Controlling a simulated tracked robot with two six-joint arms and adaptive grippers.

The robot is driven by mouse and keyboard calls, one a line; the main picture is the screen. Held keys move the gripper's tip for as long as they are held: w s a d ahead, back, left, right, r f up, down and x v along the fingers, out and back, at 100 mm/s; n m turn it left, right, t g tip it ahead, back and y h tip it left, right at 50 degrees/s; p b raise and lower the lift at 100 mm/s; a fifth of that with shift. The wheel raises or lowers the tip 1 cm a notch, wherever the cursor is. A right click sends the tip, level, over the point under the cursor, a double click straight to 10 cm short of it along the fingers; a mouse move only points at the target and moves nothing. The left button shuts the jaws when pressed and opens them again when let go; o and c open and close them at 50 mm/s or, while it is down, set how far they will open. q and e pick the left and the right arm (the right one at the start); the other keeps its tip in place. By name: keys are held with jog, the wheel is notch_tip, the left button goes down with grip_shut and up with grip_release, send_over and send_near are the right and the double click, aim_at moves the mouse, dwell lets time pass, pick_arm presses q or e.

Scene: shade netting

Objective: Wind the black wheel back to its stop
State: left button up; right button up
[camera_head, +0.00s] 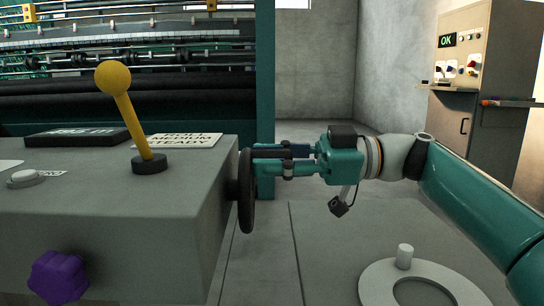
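The black wheel (246,205) is seen almost edge-on, mounted on the right side of the grey console (190,230). My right gripper (256,160) reaches in from the right, level, with its fingertips at the upper part of the wheel's rim. The two fingers lie close, one above the other. I cannot tell whether they grip the rim or only stand beside it. The wheel's face, and any stop on it, are hidden at this angle. My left gripper is not in view.
Netting machinery (130,60) is behind. A pale ring with a peg (378,290) lies lower right. A cabinet (465,90) shows "OK".

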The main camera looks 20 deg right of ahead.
jog(key=shift+o, duration=0.9)
jog(key=shift+r, duration=0.15)
jog(key=shift+d, duration=0.15)
jog(key=v, duration=1.1)
jog(key=shift+d, duration=0.35)
jog(key=shift+s, duration=0.15)
